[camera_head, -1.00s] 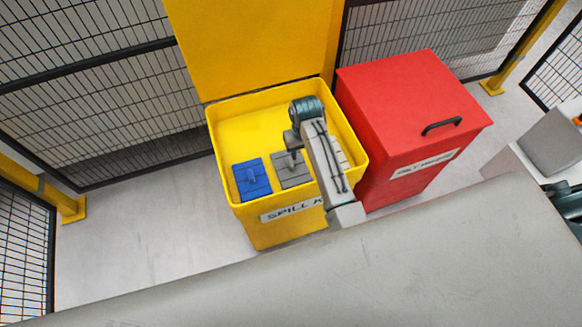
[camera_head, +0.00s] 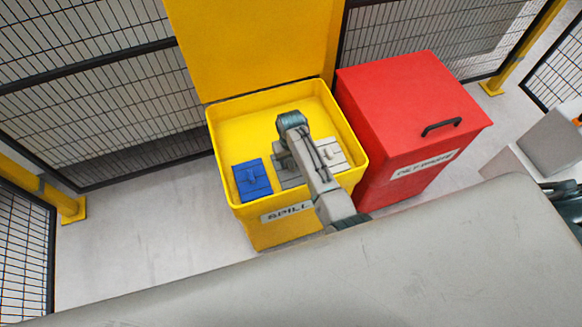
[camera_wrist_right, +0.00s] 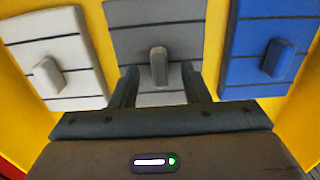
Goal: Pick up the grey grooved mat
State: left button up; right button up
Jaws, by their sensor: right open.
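The grey grooved mat (camera_head: 287,180) lies in the open yellow spill kit bin (camera_head: 228,125), between a blue mat and a white mat. My arm partly covers it in the head view. In the right wrist view the grey mat (camera_wrist_right: 180,42) shows with an upright tab (camera_wrist_right: 158,66) at its middle. My right gripper (camera_wrist_right: 161,88) is open, its two fingers over the grey mat, one to each side of the tab's lower end in the picture. I cannot tell whether the fingers touch the mat. My left gripper is not in view.
The blue mat (camera_head: 251,180) and the white mat (camera_head: 332,155) lie close on either side, each with a tab. The bin's walls surround them and its lid (camera_head: 255,45) stands open behind. A closed red bin (camera_head: 405,110) stands right beside it.

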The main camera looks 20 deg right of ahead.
aim_at(291, 163)
jog(key=shift+f, duration=0.55)
grip_shut()
jog(key=shift+r, duration=0.1)
notch_tip(291, 163, up, 10)
